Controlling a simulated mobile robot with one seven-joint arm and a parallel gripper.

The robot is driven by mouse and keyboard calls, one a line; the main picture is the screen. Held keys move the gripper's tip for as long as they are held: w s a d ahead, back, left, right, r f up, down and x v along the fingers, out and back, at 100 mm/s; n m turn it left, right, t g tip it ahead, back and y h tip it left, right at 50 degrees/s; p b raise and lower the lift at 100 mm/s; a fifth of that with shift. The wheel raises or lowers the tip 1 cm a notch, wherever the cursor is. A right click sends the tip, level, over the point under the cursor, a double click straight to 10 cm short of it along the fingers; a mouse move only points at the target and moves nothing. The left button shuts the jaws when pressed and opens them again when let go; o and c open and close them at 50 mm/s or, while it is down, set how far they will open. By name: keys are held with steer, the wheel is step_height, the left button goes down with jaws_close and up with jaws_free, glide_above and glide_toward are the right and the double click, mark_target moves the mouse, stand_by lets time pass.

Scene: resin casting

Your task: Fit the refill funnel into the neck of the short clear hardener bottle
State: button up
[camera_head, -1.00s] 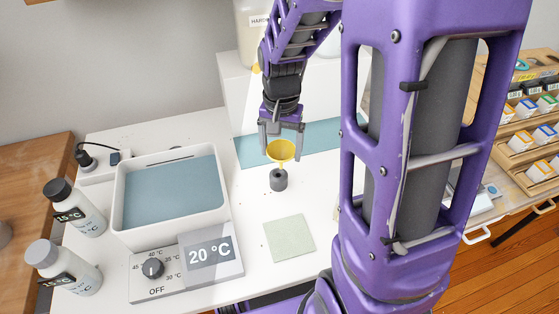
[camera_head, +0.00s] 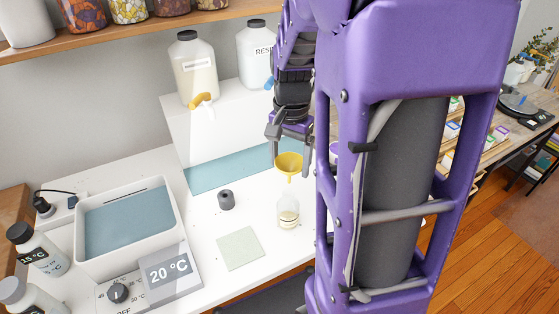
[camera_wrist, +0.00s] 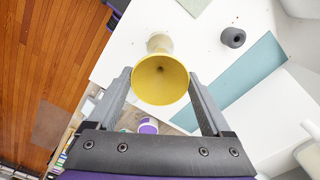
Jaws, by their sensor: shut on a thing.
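The yellow refill funnel (camera_head: 289,162) is held upright, mouth up, between the fingers of my gripper (camera_head: 290,157). The short clear bottle (camera_head: 288,214), with pale contents and an open-looking neck, stands on the white table below the funnel. In the head view a gap shows between the spout and the neck. In the wrist view the funnel (camera_wrist: 160,80) lies between my fingertips (camera_wrist: 160,76). Its bowl hides its spout and part of the bottle (camera_wrist: 159,43), which shows just past the rim.
A grey cylindrical holder (camera_head: 226,200) stands empty left of the bottle, near a pale green square (camera_head: 239,248). A blue mat (camera_head: 215,178) lies behind. Large jugs (camera_head: 194,70) stand on a white riser.

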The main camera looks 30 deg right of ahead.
mark_target(289, 182)
stand_by(0.3)
steer(key=shift+f+b, duration=1.45)
steer(key=shift+f, duration=0.65)
steer(key=shift+f+b, duration=0.9)
steer(key=shift+f, duration=0.75)
steer(key=o, duration=1.1)
steer(key=shift+c, duration=0.2)
steer(key=shift+r, duration=0.1)
